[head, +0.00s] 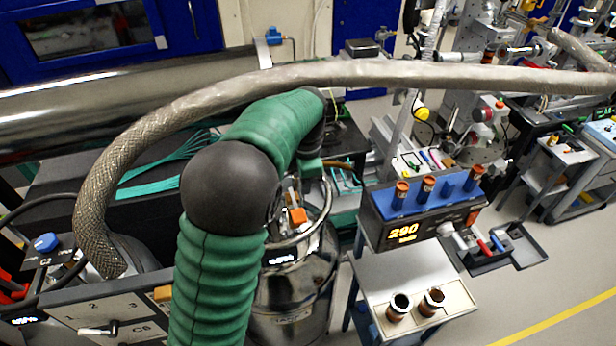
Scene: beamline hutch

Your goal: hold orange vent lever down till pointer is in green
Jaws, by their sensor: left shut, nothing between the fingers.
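A shiny metal dewar (300,285) stands in the lower middle, partly hidden behind my green-sleeved left arm. A small orange part (297,216), which looks like the vent lever, shows at its top inside the metal ring. My left arm bends over the dewar, and my left gripper (292,190) is small and partly hidden, just above the orange part. It is shut with nothing in it. I cannot tell whether it touches the orange part. No pointer or green zone can be made out. My right gripper is not in view.
A braided hose (330,73) arches across above my arm. A labelled panel (110,310) is at lower left. Open floor lies at lower right.

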